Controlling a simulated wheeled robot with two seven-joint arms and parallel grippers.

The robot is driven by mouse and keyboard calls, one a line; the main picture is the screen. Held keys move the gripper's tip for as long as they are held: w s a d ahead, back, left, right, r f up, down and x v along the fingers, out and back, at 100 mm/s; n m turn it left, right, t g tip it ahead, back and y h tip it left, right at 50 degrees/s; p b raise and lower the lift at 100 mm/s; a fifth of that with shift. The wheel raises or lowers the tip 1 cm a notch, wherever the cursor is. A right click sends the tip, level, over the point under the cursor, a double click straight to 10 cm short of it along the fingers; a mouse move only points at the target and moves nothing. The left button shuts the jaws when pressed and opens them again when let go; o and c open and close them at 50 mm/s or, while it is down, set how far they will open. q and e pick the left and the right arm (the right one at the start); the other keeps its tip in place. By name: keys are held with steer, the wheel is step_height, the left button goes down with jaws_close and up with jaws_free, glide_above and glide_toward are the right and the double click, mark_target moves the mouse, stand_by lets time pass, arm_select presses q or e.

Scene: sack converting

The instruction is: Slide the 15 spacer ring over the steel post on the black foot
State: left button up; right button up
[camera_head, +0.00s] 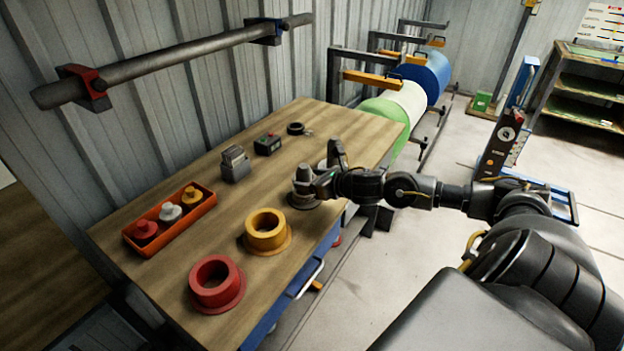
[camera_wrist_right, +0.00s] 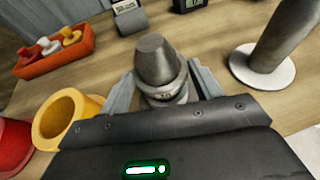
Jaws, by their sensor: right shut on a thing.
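The steel post (camera_head: 303,172) stands upright on its dark foot (camera_head: 304,203) near the table's front edge. Its tapered top also shows in the right wrist view (camera_wrist_right: 158,60). A pale grey spacer ring (camera_wrist_right: 166,97) with small dark markings sits around the post below the taper; I cannot read the number. My right gripper (camera_head: 308,186) is shut on this ring, with one finger on each side of the post in the right wrist view (camera_wrist_right: 165,92). The ring's near side and the foot are hidden by the gripper body in that view. My left gripper is not in view.
A second grey post (camera_wrist_right: 283,40) on a white foot (camera_wrist_right: 246,74) stands close right. A yellow flanged ring (camera_head: 266,230), a red one (camera_head: 217,283) and an orange tray (camera_head: 172,222) of small knobbed parts lie left.

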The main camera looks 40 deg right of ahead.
steer(key=shift+f, duration=0.1)
steer(key=o, duration=1.2)
steer(key=shift+c, duration=0.2)
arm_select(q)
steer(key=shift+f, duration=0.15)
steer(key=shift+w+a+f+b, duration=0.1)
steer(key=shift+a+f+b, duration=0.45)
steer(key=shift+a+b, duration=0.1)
arm_select(e)
steer(key=v, duration=1)
steer(key=shift+s, duration=0.35)
steer(key=shift+d, duration=0.1)
